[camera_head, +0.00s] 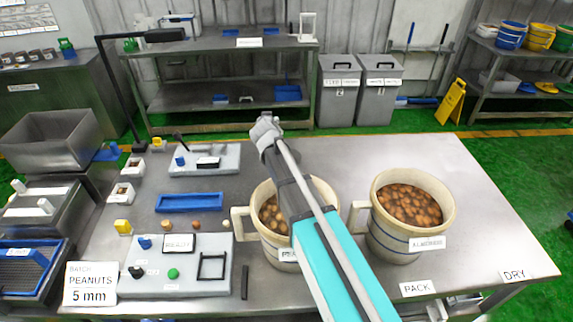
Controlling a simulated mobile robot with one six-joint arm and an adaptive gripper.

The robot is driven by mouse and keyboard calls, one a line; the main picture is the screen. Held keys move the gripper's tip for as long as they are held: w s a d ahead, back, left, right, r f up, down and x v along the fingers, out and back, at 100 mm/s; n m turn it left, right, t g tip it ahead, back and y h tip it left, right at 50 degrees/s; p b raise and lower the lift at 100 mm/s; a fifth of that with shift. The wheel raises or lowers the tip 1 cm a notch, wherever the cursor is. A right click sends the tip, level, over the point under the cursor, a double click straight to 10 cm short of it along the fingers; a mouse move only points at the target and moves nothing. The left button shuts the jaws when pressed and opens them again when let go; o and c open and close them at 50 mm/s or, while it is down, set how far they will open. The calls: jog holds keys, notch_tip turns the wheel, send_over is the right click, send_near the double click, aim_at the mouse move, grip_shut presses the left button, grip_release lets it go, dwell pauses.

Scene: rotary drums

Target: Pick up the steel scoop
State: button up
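I cannot make out a steel scoop in this view. My arm reaches up from the bottom over the steel table (340,155), and its pale far end (266,130) is above the table behind the left bucket. The gripper's fingers cannot be made out there. A cream bucket of brown nuts (268,240) stands partly hidden behind my arm. A second cream bucket with blue bands, labelled ALMONDS (396,243), stands to its right, full of brown nuts.
A control panel (205,283) with buttons, a blue tray (189,202) and small sample boxes lie on the left of the table. A dark bar (245,283) lies beside the panel. Bins (338,95) and a yellow floor sign (451,103) stand behind. The table's far right is clear.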

dwell(0.4)
grip_shut()
